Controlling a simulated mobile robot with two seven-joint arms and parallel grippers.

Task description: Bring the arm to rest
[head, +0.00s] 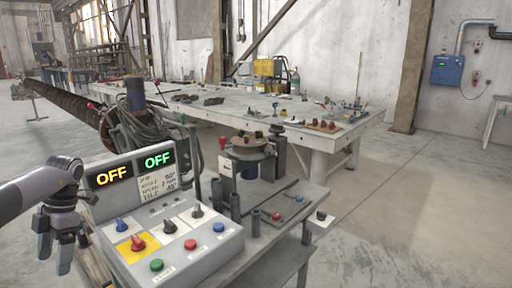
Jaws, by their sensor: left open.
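My left gripper (64,246) is at the lower left in the head view. It hangs fingers down, open and empty, beside the left side of a grey control box (205,256). The box has two small displays that both read OFF, one orange (111,177) and one green (158,160), with a handwritten note below. Its sloped top carries a red knob (138,243) on a yellow plate, a blue knob (121,225), black knobs, and green, red and blue buttons. My right gripper is not in view.
A small metal stand with a round clamp (250,147) is right of the box. A long auger (68,101) runs to the back left. A large workbench (318,138) with tools stands behind. A blue wall box (446,70) hangs at the back right. The floor at the right is clear.

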